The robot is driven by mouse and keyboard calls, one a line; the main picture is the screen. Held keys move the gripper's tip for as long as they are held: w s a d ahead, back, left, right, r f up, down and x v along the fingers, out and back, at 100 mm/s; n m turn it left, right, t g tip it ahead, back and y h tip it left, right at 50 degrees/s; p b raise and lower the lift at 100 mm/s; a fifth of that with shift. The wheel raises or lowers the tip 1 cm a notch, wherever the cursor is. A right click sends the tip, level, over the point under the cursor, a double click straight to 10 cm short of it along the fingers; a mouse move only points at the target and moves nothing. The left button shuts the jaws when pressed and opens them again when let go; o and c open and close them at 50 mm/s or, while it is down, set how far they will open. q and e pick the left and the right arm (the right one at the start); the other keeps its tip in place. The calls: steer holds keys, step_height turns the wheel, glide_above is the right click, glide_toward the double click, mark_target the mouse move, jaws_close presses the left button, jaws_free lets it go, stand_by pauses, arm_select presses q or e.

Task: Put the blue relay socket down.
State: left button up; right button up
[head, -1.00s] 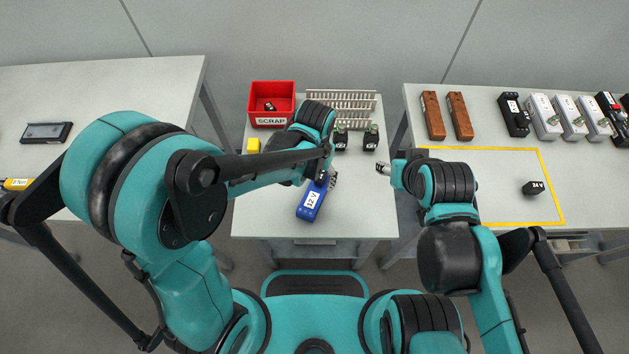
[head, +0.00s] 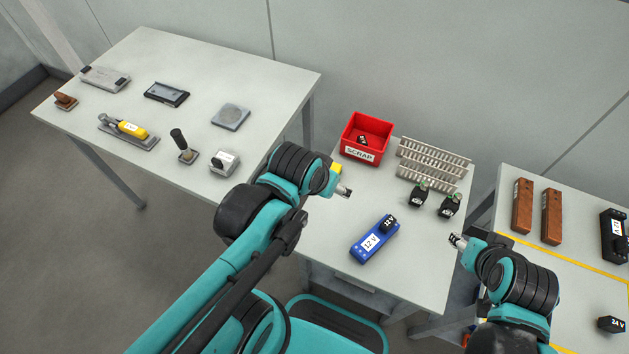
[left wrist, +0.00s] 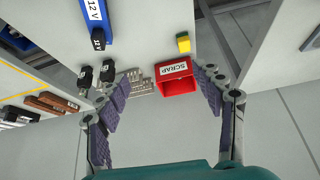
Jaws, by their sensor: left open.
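The blue relay socket (head: 366,247), labelled 12 V, lies on the middle table with a black relay (head: 388,223) at its far end. It also shows at the top left of the left wrist view (left wrist: 95,14), partly cut off. My left gripper (head: 343,190) is open and empty, up and to the left of the socket and apart from it. Its spread fingers show in the left wrist view (left wrist: 163,105) with nothing between them. My right gripper (head: 457,241) is to the right of the socket, apart from it; its jaws are too small to read.
A red scrap bin (head: 366,138), a yellow block (head: 336,168), slotted duct pieces (head: 432,165) and two black relays (head: 419,194) stand behind the socket. The left table (head: 200,75) holds several parts; the right table holds brown blocks (head: 551,216). The middle table's front is clear.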

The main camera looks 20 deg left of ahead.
arm_select(q)
steer(key=shift+s+a+r+n+t, duration=0.25)
steer(key=shift+s+a+t, duration=0.15)
steer(key=shift+a, duration=0.25)
steer(key=shift+s+a+r+n+t, duration=0.15)
steer(key=shift+s+a+r+t, duration=0.2)
steer(key=shift+a, duration=0.3)
steer(key=shift+f, duration=0.15)
